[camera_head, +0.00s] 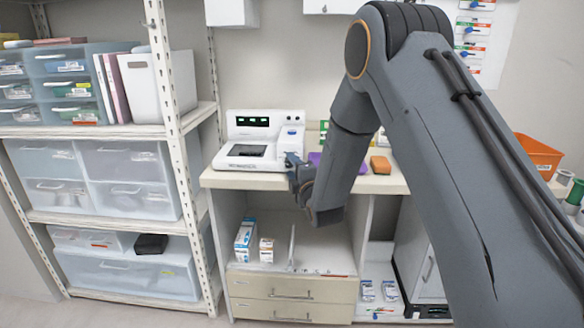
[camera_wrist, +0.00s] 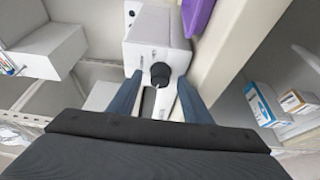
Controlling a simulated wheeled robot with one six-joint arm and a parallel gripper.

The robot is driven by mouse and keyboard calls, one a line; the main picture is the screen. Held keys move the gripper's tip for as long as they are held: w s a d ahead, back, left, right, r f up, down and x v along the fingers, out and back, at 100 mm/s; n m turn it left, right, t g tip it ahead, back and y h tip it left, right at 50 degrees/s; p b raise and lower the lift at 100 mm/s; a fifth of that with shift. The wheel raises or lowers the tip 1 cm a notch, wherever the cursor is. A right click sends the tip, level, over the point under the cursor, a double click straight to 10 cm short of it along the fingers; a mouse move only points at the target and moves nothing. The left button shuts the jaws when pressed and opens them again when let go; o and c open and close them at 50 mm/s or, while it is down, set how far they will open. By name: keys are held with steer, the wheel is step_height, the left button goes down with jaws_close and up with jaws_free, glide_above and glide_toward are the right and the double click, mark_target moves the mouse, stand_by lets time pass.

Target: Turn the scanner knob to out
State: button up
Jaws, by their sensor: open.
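The scanner (camera_head: 240,124) is a white machine with a green-lit display, standing on the counter in the head view. Its white body (camera_wrist: 143,50) also shows in the wrist view, with a round black knob (camera_wrist: 160,73) on the near face. My gripper (camera_wrist: 160,80) is open, its two blue-grey fingers on either side of the knob, apart from it as far as I can see. In the head view my gripper (camera_head: 292,160) is at the scanner's right front corner, and the knob is hidden there. The knob's setting cannot be read.
The counter (camera_head: 235,179) also holds a purple object (camera_head: 315,158) and an orange block (camera_head: 380,165) right of the scanner. A shelf rack (camera_head: 180,120) with bins stands close on the left. Small boxes (camera_head: 245,240) stand in the open compartment below. An orange bin (camera_head: 538,156) is at right.

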steer(key=c, duration=1.1)
steer(key=shift+o, duration=0.2)
